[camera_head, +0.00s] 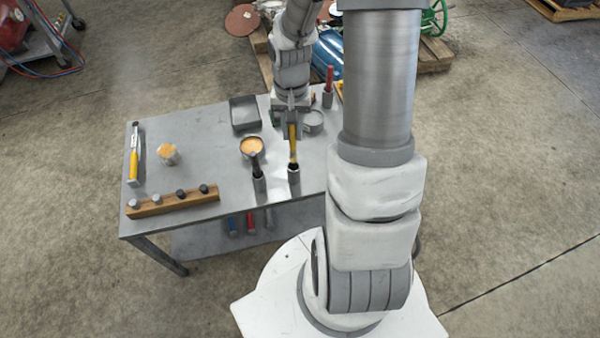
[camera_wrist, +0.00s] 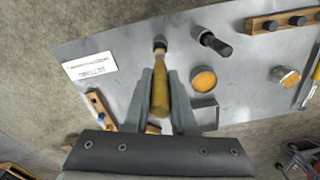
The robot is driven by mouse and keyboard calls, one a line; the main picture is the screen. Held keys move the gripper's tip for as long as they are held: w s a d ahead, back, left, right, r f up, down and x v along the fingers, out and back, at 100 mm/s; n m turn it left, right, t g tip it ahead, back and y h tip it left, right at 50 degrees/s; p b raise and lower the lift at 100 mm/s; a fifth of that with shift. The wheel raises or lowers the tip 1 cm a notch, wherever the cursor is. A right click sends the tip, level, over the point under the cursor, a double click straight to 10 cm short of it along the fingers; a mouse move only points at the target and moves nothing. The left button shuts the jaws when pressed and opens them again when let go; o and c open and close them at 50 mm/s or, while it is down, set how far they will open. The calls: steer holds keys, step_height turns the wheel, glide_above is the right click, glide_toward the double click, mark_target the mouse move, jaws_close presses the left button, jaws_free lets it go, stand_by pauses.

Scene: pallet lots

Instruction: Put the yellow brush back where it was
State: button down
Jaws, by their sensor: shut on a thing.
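The yellow brush shows in the head view (camera_head: 293,143) and the wrist view (camera_wrist: 159,97), with a yellow handle and a dark end. My gripper (camera_head: 291,126) is shut on its handle; in the wrist view (camera_wrist: 160,90) the fingers lie either side of it. The brush's dark end points at a small grey cup (camera_head: 294,178) near the table's front edge, also seen in the wrist view (camera_wrist: 159,40). The end overlaps the cup's mouth; I cannot tell how far inside it is.
The grey table (camera_head: 215,205) holds a second cup with a dark-handled brush (camera_head: 256,165) just left, a round tin of orange stuff (camera_head: 253,146), a grey tray (camera_head: 244,113), a wooden block with several pegs (camera_head: 172,203) and a yellow-handled tool (camera_head: 134,165). A white card (camera_wrist: 90,66) lies nearby.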

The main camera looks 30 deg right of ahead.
mark_target(293, 150)
step_height(293, 150, down, 10)
steer(key=b, duration=0.4)
steer(key=shift+f+b, duration=0.2)
steer(key=shift+b, duration=0.1)
steer(key=c, duration=0.7)
jaws_free()
steer(key=shift+r, duration=0.1)
steer(key=shift+c, duration=0.2)
steer(key=shift+r, duration=0.1)
step_height(293, 150, up, 12)
steer(key=p, duration=0.5)
steer(key=shift+f, duration=0.25)
steer(key=shift+r, duration=0.35)
